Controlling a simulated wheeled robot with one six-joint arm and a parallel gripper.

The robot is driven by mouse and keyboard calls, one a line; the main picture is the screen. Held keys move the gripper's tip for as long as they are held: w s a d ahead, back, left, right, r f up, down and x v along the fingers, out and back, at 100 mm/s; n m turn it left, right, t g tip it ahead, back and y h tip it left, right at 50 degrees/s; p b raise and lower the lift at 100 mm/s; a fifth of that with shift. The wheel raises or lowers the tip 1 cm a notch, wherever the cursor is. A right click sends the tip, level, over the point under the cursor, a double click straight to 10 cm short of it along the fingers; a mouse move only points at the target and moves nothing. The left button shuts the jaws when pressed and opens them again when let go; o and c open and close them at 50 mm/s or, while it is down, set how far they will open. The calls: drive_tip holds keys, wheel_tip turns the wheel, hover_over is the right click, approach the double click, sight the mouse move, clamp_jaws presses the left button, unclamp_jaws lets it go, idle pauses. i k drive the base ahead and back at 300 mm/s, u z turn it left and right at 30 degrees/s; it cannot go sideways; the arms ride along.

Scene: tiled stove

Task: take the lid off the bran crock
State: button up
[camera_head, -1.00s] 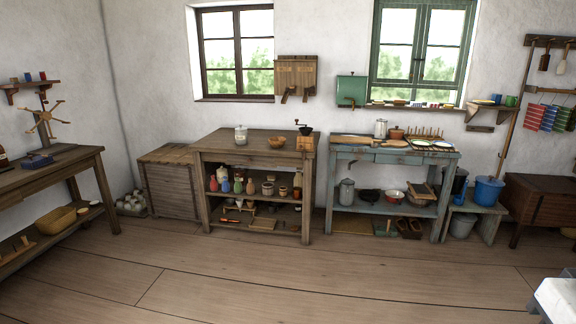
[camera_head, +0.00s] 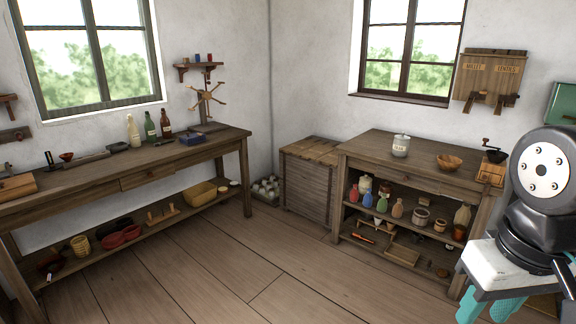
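A pale lidded crock (camera_head: 401,146) stands upright on top of the wooden table (camera_head: 375,146) at right of centre in the head view. Its lid, with a small knob, is on. It bears a small label too small to read, so I cannot tell whether it is the bran crock. Part of my arm shows at the right edge, apart from the crock.
A wooden bowl (camera_head: 448,161) and a coffee grinder (camera_head: 491,170) stand right of the crock. A slatted chest (camera_head: 309,187) adjoins the table's left side. A long workbench (camera_head: 110,172) with bottles stands at left. The plank floor (camera_head: 215,265) between is clear.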

sight(404, 138)
drive_tip(key=u, duration=0.35)
drive_tip(key=i, duration=2.4)
drive_tip(key=z, duration=0.6)
drive_tip(key=i, duration=2.25)
drive_tip(key=z, duration=0.7)
